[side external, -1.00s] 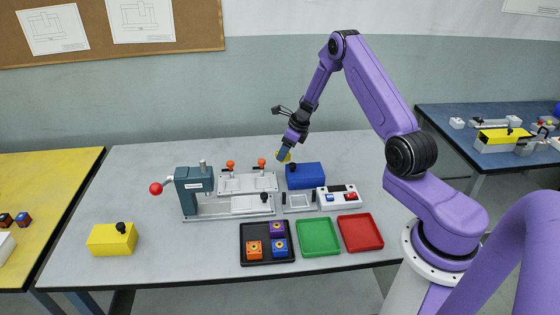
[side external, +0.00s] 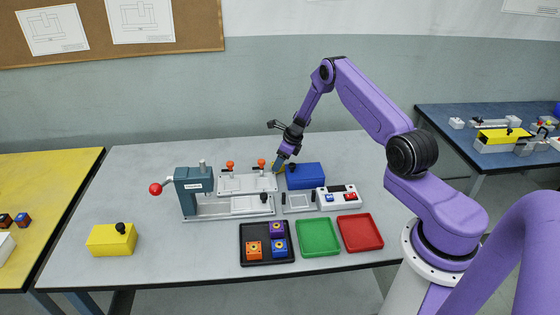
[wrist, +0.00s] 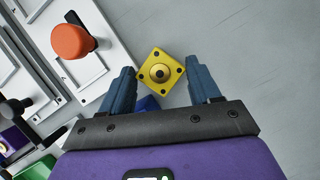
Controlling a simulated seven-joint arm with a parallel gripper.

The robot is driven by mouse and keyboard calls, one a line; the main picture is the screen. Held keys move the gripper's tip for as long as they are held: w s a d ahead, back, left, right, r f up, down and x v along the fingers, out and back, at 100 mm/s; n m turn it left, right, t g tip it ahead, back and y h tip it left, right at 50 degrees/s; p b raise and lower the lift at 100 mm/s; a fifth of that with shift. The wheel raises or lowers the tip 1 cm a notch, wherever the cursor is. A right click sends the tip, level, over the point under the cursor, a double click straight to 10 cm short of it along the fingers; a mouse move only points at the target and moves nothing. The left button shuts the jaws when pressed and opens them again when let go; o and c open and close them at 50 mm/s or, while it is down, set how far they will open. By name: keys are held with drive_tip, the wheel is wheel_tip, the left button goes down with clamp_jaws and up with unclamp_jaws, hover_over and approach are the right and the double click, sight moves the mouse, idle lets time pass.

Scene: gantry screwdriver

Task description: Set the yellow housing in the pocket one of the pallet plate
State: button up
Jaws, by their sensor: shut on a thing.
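The yellow housing (wrist: 160,55), a small square block with a round centre hole and corner holes, is held between the blue fingers of my gripper (wrist: 162,86) in the wrist view. It sits turned like a diamond. In the side view my gripper (side external: 279,165) points down at the back of the table, between the fixture and the blue box, and mostly hides the housing. The pale pallet plate (side external: 232,184), with orange-knobbed clamps, is just left of my gripper; its edge and one orange knob show at left in the wrist view. I cannot tell which pocket is one.
A blue box (side external: 306,170) stands close right of my gripper. The press (side external: 192,190) with a red ball handle is left. A black tray (side external: 246,229) holds orange, blue and purple blocks. Green (side external: 318,250) and red trays (side external: 372,246) and a button box (side external: 339,203) are in front.

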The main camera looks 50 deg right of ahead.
drive_tip(key=shift+f, duration=0.1)
drive_tip(key=o, duration=1.1)
drive_tip(key=shift+o, duration=0.2)
